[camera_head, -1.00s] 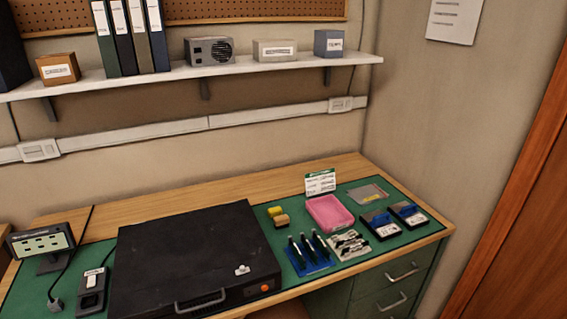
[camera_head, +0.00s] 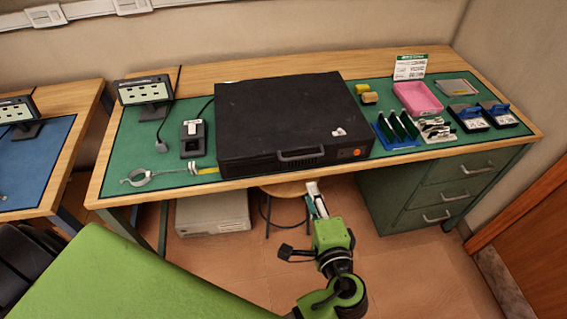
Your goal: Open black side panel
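The black computer case lies flat on the green mat of the workbench, and its black side panel (camera_head: 285,105) is the broad top face. The panel looks closed. A small white item (camera_head: 339,132) sits on it near the front right. The case's front has a grey handle (camera_head: 300,153) and an orange button. My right gripper is not in view.
Left of the case are a black device (camera_head: 193,138), a small display (camera_head: 146,90) and a metal ring tool (camera_head: 145,178). Right are a pink tray (camera_head: 417,98), tools and black-blue boxes. A stool (camera_head: 288,189) and grey box (camera_head: 213,213) are under the bench.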

